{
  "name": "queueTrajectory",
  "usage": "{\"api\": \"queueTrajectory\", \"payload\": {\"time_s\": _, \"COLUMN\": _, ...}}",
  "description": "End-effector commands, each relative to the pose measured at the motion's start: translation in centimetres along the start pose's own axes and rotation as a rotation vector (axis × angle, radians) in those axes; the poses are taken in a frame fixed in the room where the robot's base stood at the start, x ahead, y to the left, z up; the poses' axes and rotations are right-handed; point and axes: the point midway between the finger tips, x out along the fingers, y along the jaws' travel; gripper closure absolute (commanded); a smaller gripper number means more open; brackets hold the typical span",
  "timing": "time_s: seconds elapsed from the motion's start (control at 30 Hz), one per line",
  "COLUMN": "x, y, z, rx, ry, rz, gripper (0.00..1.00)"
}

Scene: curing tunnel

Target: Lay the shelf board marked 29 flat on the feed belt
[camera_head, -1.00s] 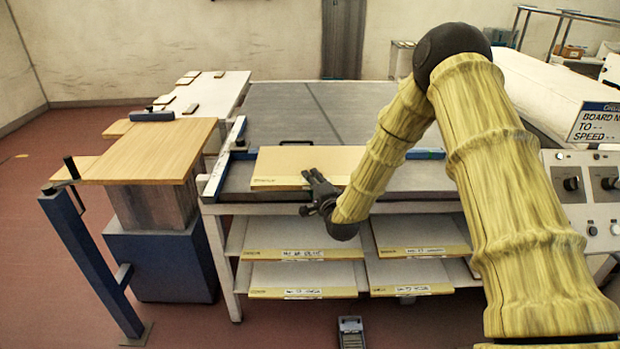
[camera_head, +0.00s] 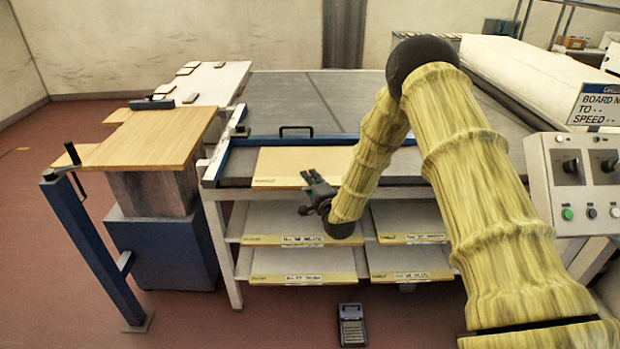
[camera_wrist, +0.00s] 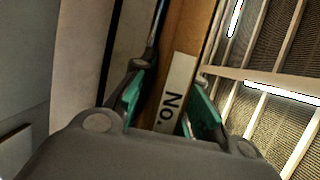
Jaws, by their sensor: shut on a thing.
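A tan shelf board (camera_head: 300,163) with a yellow front edge shows in the head view, roughly level. My gripper (camera_head: 313,183) is shut on its front edge, right of the middle. In the wrist view the board's edge (camera_wrist: 190,60) runs between the green finger pads (camera_wrist: 165,112), with a white label reading "No."; its number is hidden. The grey feed belt (camera_head: 310,105) lies behind and around the board, beyond a blue rail (camera_head: 235,157). I cannot tell whether the board touches the surface beneath it.
Shelves below hold several labelled boards, including one at upper left (camera_head: 300,240) and one at lower right (camera_head: 412,275). A wooden-topped stand (camera_head: 155,135) is at the left. A control panel (camera_head: 580,180) is at the right. A small grey device (camera_head: 351,325) lies on the floor.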

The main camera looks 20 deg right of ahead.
Motion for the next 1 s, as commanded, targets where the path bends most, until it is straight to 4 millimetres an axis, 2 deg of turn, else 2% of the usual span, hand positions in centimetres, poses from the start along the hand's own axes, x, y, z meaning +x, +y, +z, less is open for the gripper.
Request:
{"api": "queueTrajectory", "payload": {"time_s": 0.33, "x": 0.07, "y": -0.19, "z": 0.01, "rx": -0.001, "ry": 0.000, "rz": -0.004, "gripper": 1.00}}
{"api": "queueTrajectory", "payload": {"time_s": 1.0, "x": 0.04, "y": 0.71, "z": -0.02, "rx": -0.001, "ry": 0.000, "rz": -0.003, "gripper": 1.00}}
